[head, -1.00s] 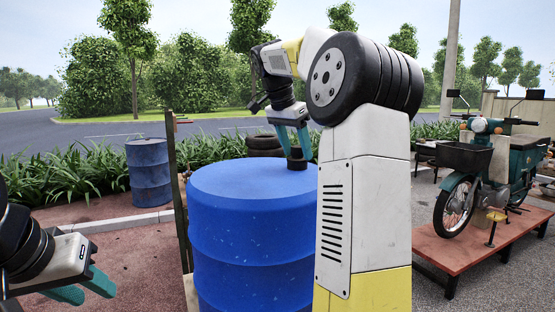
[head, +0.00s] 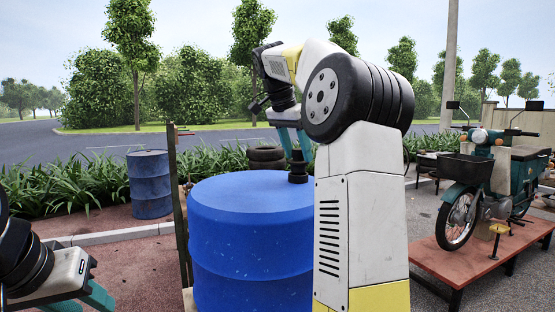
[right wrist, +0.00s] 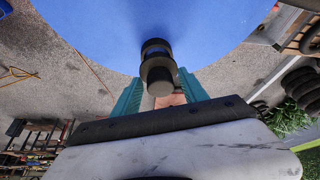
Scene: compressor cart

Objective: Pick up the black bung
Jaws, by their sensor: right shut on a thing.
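The black bung (head: 298,168) stands upright at the top of the blue drum (head: 250,235), near its far right edge. In the right wrist view the bung (right wrist: 160,77) is between the teal fingers, with a black lower part beyond it against the drum's blue top. My right gripper (head: 294,143) points down and is shut on the bung; my own arm partly hides it. I cannot tell whether the lower end of the bung touches the drum. My left gripper (head: 88,299) is low at the left, empty and apparently open, its fingers cut by the frame edge.
A smaller blue barrel (head: 150,186) stands back left. A dark post (head: 178,200) rises beside the drum. Stacked tyres (head: 266,158) lie behind the drum. A motorbike (head: 485,185) stands on a red platform (head: 490,250) at right. Open air lies above the drum.

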